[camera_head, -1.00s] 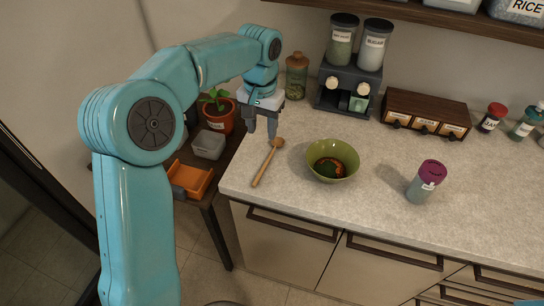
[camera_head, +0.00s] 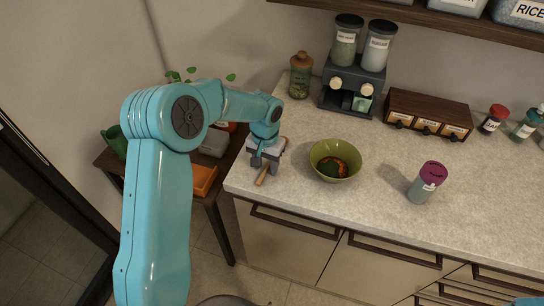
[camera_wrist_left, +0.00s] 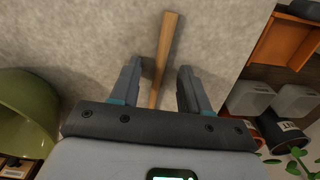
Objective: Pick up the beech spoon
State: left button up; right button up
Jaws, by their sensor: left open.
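The beech spoon (camera_head: 262,178) lies on the pale countertop, left of the green bowl. In the head view my left gripper (camera_head: 264,168) is over it and hides most of it; part of the handle shows below. In the left wrist view the spoon handle (camera_wrist_left: 163,58) runs between the two fingers of the open left gripper (camera_wrist_left: 160,88), apart from both. The spoon's head is hidden under the gripper. My right gripper is not in view.
The green bowl (camera_head: 322,149) with dark contents stands right of the gripper. A purple-lidded shaker (camera_head: 424,184) is further right. A dispenser (camera_head: 352,88) and a drawer box (camera_head: 427,112) stand behind. The counter's left edge is close, beside a lower dark table with an orange tray (camera_head: 204,180).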

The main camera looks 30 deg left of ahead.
pick_arm(q)
jog(key=shift+w, duration=0.1)
grip_shut()
